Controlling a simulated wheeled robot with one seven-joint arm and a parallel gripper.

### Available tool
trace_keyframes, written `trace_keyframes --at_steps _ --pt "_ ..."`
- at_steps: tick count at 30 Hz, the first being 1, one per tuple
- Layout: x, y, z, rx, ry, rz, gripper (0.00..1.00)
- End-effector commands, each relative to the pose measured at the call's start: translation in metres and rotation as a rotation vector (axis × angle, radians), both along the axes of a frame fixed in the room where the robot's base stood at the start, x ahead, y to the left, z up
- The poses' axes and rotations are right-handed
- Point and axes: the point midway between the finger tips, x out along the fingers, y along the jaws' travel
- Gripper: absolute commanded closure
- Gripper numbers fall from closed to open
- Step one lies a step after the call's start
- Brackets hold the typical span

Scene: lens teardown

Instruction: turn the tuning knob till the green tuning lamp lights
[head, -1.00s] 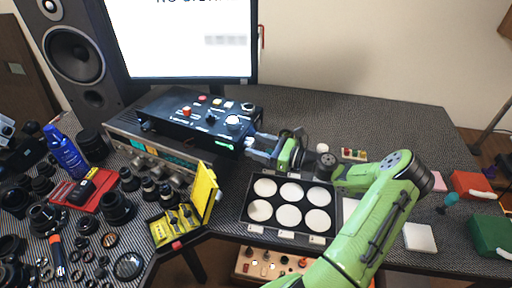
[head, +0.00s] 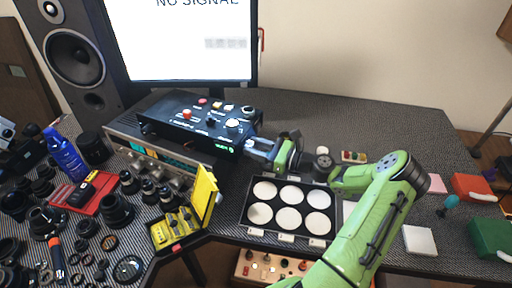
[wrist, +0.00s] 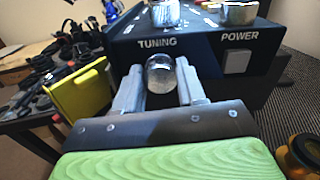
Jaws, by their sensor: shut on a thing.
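The black control box (head: 172,124) stands on a silver unit at the table's left back. In the wrist view, the silver tuning knob (wrist: 160,74) sticks out of its front below the word TUNING. My gripper (wrist: 160,88) is shut on this knob, with one finger on each side; in the head view my gripper (head: 254,150) reaches the box's right end from the right. A small green glow (head: 224,149) shows on the box's front edge; I cannot tell whether it is the tuning lamp or a readout.
A POWER button (wrist: 236,62) sits right of the knob. A black tray (head: 246,216) of white discs lies in front of my gripper. A yellow open case (head: 204,192) and several lens parts are at left. A monitor (head: 180,40) stands behind, showing NO SIGNAL. The back right table is clear.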

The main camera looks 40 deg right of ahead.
Motion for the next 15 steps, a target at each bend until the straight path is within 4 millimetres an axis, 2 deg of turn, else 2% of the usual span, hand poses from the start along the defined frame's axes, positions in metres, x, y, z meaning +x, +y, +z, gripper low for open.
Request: trace_keyframes --at_steps 15 --pt "-0.0007 0.0012 -0.0001 -0.282 -0.157 0.001 0.91"
